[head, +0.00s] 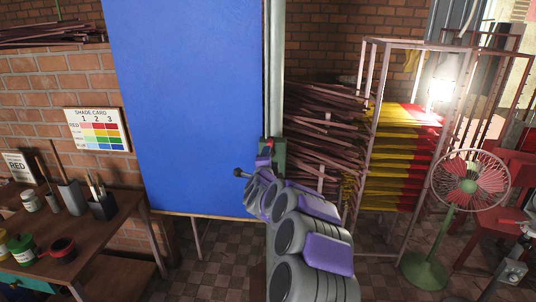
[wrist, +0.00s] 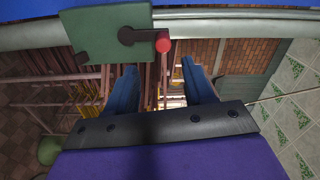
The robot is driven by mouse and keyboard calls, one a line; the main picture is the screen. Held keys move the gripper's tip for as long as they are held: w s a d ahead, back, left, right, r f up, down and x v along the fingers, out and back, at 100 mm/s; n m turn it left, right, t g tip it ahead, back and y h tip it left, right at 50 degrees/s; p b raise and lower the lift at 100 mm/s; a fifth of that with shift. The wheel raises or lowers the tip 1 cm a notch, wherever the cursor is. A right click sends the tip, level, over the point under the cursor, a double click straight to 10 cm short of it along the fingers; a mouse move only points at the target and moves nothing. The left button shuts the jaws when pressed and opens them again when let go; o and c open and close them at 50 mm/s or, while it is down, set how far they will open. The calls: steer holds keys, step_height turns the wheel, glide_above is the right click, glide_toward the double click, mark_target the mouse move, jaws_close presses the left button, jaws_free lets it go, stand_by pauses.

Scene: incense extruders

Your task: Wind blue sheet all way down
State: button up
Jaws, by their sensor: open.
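The blue sheet (head: 188,105) hangs tall and flat in the head view, with a thin bar (head: 200,214) along its bottom edge above the floor. A pale green post (head: 275,75) stands at its right edge. On the post is a green box (wrist: 108,35) with a dark crank arm and a red knob (wrist: 163,42). The red knob also shows small in the head view (head: 268,143). My gripper (wrist: 160,75) is open and empty, its two blue fingers pointing toward the crank. The knob lies just beyond the fingertips, between their lines, apart from both. In the head view my arm hides the fingers.
A table (head: 100,225) with pots and brushes stands at left, below a shade card (head: 97,129). Bundles of sticks (head: 325,140) and a metal rack (head: 375,70) stand behind my arm. A green fan (head: 468,186) stands at right. Tiled floor shows between.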

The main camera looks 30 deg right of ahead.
steer(key=p+v, duration=0.1)
steer(key=v, duration=0.4)
steer(key=shift+s+a, duration=0.2)
steer(key=shift+s, duration=0.1)
stand_by(0.4)
steer(key=s+a+r+n+g+y, duration=0.15)
steer(key=a+n+y, duration=0.35)
steer(key=a, duration=0.6)
steer(key=s+a+r+n+t+y, duration=0.1)
steer(key=s+a+r+n+y, duration=0.3)
steer(key=a, duration=0.6)
steer(key=s+a+f+n+g+y, duration=0.4)
steer(key=s+a+n, duration=0.2)
steer(key=s+a, duration=0.1)
steer(key=s+a+f+n+g, duration=0.2)
steer(key=s, duration=0.6)
steer(key=s+a+f+n+g, duration=0.1)
steer(key=s+n+g, duration=0.15)
steer(key=s, duration=0.45)
steer(key=s+d+f+n+g+h, duration=0.1)
steer(key=s+d+g, duration=0.1)
steer(key=s, duration=0.7)
steer(key=s+d+f+n+g+h, duration=0.1)
steer(key=s+g, duration=0.2)
steer(key=s, duration=0.6)
steer(key=s+d+f+n+g+h, duration=0.1)
steer(key=s+d+g, duration=0.1)
steer(key=s, duration=0.8)
steer(key=shift+d+n+g, duration=0.35)
steer(key=shift+g, duration=0.05)
